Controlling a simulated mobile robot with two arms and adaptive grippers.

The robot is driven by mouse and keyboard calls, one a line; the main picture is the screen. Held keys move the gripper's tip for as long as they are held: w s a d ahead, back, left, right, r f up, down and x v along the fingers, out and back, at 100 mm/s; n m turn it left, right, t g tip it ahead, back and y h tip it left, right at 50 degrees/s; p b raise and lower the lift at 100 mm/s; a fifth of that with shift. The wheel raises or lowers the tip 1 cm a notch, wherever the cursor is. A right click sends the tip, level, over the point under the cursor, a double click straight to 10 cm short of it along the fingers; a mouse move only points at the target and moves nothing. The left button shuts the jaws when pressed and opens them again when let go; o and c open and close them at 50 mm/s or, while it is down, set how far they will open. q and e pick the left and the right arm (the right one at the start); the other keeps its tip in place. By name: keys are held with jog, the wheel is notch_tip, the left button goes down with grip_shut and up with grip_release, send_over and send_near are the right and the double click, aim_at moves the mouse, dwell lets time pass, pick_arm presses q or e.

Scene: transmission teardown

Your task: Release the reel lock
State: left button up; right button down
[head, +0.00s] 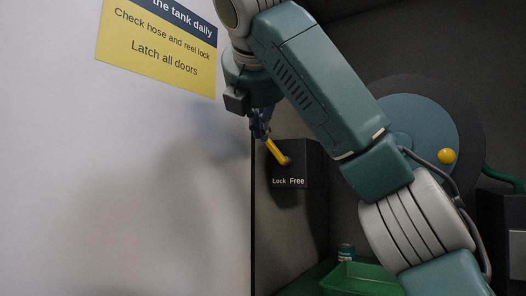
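The reel lock is a dark box (306,160) on the back wall, lettered "Lock" and "Free" along its lower front. Its yellow lever (276,150) runs from a pivot on the box up and to the left, so it leans to the "Lock" side. My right gripper (263,133) is at the lever's upper end, fingers pointing down. The fingers are small and dark here, and I cannot tell whether they are closed on the lever or only beside it. My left gripper is out of view.
The blue reel (428,125) with a yellow knob (447,156) is partly behind my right arm. A green hose (502,178) leaves it. A green tray (362,280) and a can (346,252) are below. A white panel with a yellow sign (158,48) fills the left.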

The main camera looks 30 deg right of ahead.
aim_at(277, 151)
pick_arm(q)
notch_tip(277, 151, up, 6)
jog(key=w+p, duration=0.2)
jog(key=p, duration=0.4)
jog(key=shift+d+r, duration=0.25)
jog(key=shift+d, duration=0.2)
pick_arm(e)
jog(key=x, duration=0.9)
jog(key=shift+w, duration=0.2)
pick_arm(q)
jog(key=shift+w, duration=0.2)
